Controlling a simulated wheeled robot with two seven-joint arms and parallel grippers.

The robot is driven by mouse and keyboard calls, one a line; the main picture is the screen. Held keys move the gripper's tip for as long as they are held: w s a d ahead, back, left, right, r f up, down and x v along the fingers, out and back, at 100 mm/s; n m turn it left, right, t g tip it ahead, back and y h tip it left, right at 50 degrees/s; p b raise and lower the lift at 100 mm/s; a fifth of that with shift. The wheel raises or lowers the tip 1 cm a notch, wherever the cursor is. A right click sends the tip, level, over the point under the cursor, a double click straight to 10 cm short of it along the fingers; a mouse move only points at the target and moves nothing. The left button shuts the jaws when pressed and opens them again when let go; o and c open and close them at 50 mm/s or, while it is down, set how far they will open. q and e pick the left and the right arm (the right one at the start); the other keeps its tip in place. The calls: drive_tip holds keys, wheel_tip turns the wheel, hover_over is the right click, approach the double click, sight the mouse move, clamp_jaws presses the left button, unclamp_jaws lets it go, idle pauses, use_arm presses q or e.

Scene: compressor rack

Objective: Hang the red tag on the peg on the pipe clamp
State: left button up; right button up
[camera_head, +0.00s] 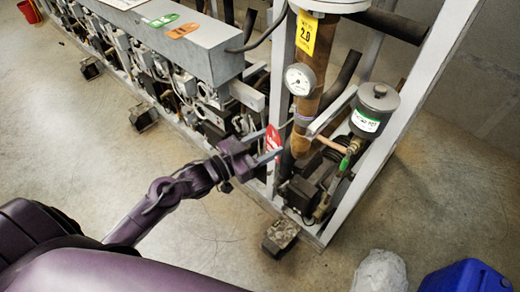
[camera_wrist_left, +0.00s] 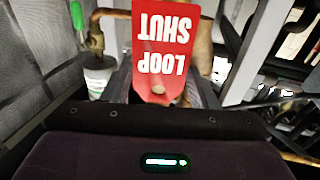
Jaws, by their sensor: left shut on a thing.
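The red tag (camera_head: 272,137) is in the jaws of my left gripper (camera_head: 272,146), at the rack's front upright beside the brown pipe (camera_head: 308,98). In the left wrist view the tag (camera_wrist_left: 165,38) reads "LOOP SHUT" upside down, with a small hole at its near end. The left gripper (camera_wrist_left: 163,92) is shut on that near end. A pale band, perhaps the pipe clamp (camera_head: 303,118), circles the pipe above and right of the tag. I cannot make out the peg clearly. My right gripper is not in view.
A round gauge (camera_head: 299,79) and a yellow "2.0" label (camera_head: 306,32) are above the gripper. A grey pot (camera_head: 375,108) and a green-handled valve (camera_head: 345,162) stand to the right. A blue container (camera_head: 465,277) is at the lower right. Open floor lies in front of the rack.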

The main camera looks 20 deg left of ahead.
sight(269, 140)
use_arm(q)
drive_tip(key=shift+w+d+f+b, duration=0.1)
drive_tip(key=shift+w+d+b, duration=0.2)
drive_tip(key=shift+w, duration=0.35)
drive_tip(key=shift+w+d+f+b, duration=0.15)
drive_tip(key=shift+w+b, duration=0.25)
drive_tip(key=shift+w, duration=0.2)
drive_tip(key=shift+w+d+r+b, duration=0.1)
drive_tip(key=shift+w+d+b, duration=0.1)
drive_tip(key=shift+w, duration=0.15)
drive_tip(key=shift+w+d+b, duration=0.1)
drive_tip(key=shift+w+b, duration=0.1)
drive_tip(key=shift+w, duration=0.15)
drive_tip(key=shift+w+d+f, duration=0.15)
drive_tip(key=shift+w+f, duration=0.05)
drive_tip(key=shift+w, duration=0.4)
drive_tip(key=o, duration=1.3)
drive_tip(key=shift+o, duration=0.2)
drive_tip(key=shift+f, duration=0.1)
